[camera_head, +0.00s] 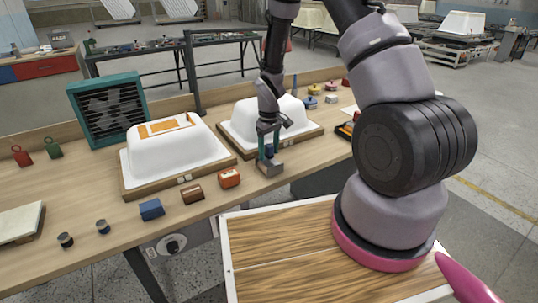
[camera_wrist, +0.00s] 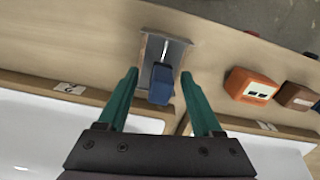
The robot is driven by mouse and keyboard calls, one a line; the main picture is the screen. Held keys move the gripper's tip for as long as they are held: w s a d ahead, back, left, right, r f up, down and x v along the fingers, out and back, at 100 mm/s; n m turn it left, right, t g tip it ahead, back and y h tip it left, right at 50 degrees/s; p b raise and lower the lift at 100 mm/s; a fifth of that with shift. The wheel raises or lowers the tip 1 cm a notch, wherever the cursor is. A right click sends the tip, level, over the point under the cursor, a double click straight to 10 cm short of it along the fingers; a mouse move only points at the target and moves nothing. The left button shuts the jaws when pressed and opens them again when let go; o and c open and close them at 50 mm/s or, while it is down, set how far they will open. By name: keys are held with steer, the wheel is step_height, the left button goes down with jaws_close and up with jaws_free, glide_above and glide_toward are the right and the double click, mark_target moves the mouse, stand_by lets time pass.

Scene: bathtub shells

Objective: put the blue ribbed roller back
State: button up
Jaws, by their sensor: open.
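My gripper (camera_head: 268,148) points down at the front edge of the right tub shell. In the wrist view its two teal fingers (camera_wrist: 160,75) are spread. A dark blue piece (camera_wrist: 161,86) stands between them, apparently the blue roller; I cannot make out ribs. It is at a grey metal holder (camera_wrist: 180,46), with a gap to each finger. In the head view the grey holder (camera_head: 270,168) shows under my gripper, and the fingers hide most of the blue piece.
White tub shells (camera_head: 168,155) and (camera_head: 245,122) stand on wooden frames. An orange box (camera_head: 229,178), a brown box (camera_head: 192,195) and a blue box (camera_head: 151,209) line the bench front. Two small dark spools (camera_head: 65,240) lie left. A teal fan (camera_head: 107,105) stands behind.

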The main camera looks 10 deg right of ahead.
step_height(320, 180, up, 11)
steer(key=shift+f, duration=0.1)
steer(key=s+d+r+m+t, duration=0.2)
steer(key=s+r, duration=0.1)
steer(key=r, duration=0.7)
steer(key=s+d+r+m+t, duration=0.1)
steer(key=s+d+r+m, duration=0.15)
steer(key=r, duration=0.75)
steer(key=s+d+r+m+t+y, duration=0.1)
steer(key=s+r+m+t, duration=0.3)
steer(key=s+r, duration=0.9)
steer(key=s+m+y, duration=0.1)
steer(key=s, duration=0.3)
steer(key=shift+d, duration=0.15)
